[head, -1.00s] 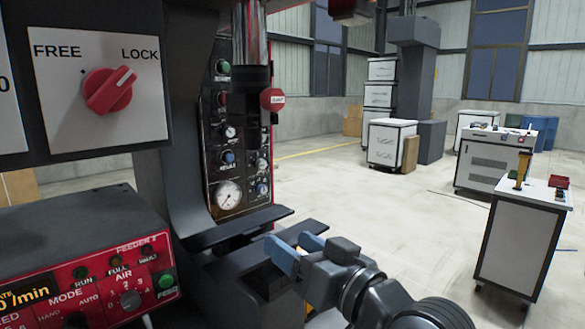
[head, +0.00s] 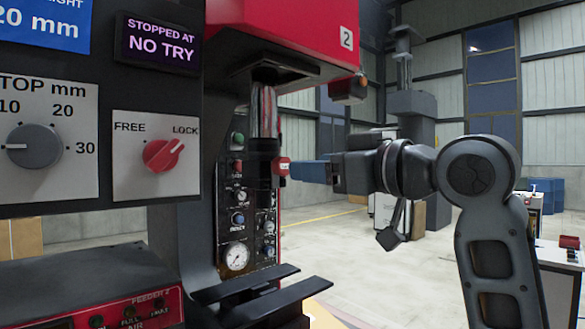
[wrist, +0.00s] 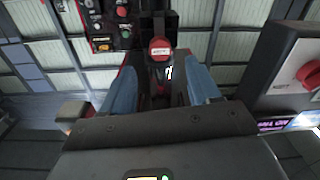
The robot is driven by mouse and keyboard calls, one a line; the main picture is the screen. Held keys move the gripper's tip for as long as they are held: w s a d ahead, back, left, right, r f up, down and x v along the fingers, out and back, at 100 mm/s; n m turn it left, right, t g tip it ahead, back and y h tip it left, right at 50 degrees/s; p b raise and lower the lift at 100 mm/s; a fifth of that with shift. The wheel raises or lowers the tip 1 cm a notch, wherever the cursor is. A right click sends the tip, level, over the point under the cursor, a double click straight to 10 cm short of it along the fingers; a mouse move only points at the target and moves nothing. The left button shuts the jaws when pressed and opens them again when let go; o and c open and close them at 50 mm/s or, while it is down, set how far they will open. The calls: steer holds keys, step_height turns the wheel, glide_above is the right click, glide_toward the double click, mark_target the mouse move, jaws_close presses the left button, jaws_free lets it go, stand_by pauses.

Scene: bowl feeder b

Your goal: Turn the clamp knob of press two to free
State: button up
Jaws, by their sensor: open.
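The red clamp knob (head: 163,155) sits on a white plate (head: 127,183) marked FREE on the left and LOCK on the right. Its white pointer line is toward LOCK. The knob also shows at the right edge of the wrist view (wrist: 310,75). My gripper (head: 293,170) is to the right of the knob, apart from it, in front of the press column. In the wrist view its two blue fingers (wrist: 161,92) are spread with nothing held between them. A red-capped part of the press (wrist: 160,48) shows beyond the fingers.
The press head (head: 310,30) bears the number 2. The feeder box (head: 90,310) is below.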

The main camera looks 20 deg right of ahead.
mark_target(286, 166)
steer(key=p+x, duration=0.1)
steer(key=x, duration=0.6)
steer(key=shift+f, duration=0.1)
steer(key=c, duration=1)
